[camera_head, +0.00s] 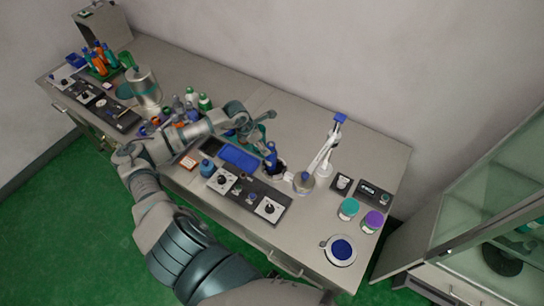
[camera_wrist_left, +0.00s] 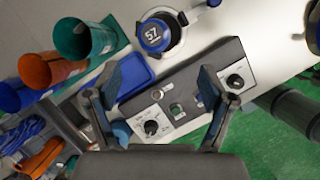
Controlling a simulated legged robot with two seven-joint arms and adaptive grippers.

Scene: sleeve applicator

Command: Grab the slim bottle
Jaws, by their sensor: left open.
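My left gripper (camera_head: 268,138) hangs over the bench beside a blue tray (camera_head: 238,157). In the left wrist view its two fingers (camera_wrist_left: 158,88) are spread with nothing between them. I cannot tell for sure which bottle is the slim one. A small blue bottle (camera_head: 207,167) stands left of the knob panel, and a blue shape by the left finger in the wrist view (camera_wrist_left: 120,132) may be it. White bottles with green caps (camera_head: 204,102) stand behind my forearm, partly hidden. A blue round top marked 57 (camera_wrist_left: 154,34) sits in a white ring in the wrist view.
A knob panel (camera_head: 245,192) lies along the front edge. A white jointed stand (camera_head: 322,160) rises to the right. Jars (camera_head: 348,208) and a round dish (camera_head: 341,250) stand at the right end. A rack of colored bottles (camera_head: 100,60) and a metal canister (camera_head: 144,85) stand left.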

